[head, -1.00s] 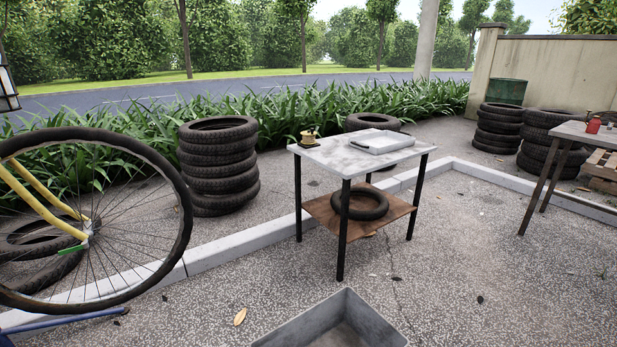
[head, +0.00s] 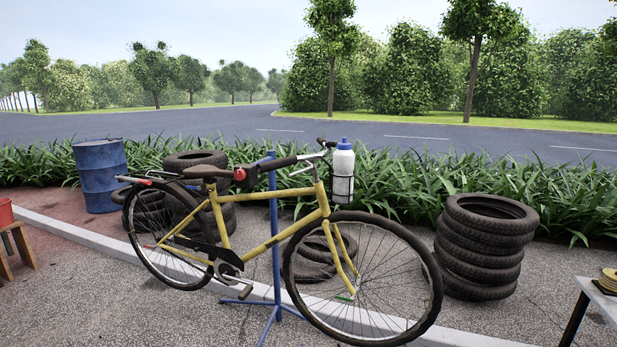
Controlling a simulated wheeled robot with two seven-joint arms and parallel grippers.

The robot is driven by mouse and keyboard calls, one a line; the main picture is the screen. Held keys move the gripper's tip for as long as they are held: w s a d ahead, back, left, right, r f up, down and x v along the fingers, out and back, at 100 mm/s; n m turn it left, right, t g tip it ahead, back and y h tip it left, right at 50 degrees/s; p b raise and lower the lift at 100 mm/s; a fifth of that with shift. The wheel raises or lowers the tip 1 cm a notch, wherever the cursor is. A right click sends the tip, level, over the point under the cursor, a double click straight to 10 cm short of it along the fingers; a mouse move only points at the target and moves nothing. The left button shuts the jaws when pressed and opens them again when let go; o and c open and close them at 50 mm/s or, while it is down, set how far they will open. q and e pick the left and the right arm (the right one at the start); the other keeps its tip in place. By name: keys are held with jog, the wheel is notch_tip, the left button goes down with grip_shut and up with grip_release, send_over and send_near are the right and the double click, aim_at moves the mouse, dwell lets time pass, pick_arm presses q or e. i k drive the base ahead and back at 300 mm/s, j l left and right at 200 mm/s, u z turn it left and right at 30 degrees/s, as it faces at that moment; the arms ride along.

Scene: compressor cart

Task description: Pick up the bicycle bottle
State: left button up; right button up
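The bicycle bottle (head: 343,164) is white with a blue cap. It stands upright in a dark wire holder (head: 342,188) at the handlebar end of a yellow bicycle (head: 265,243). The bicycle is held by a blue repair stand (head: 275,240), with its front wheel toward the right. Neither of my grippers shows in the head view.
A stack of tyres (head: 487,250) stands right of the bicycle, with a table corner (head: 598,297) at the right edge. A blue barrel (head: 100,177) is at the left.

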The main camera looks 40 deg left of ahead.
aim_at(343, 157)
jog(key=u, duration=1.05)
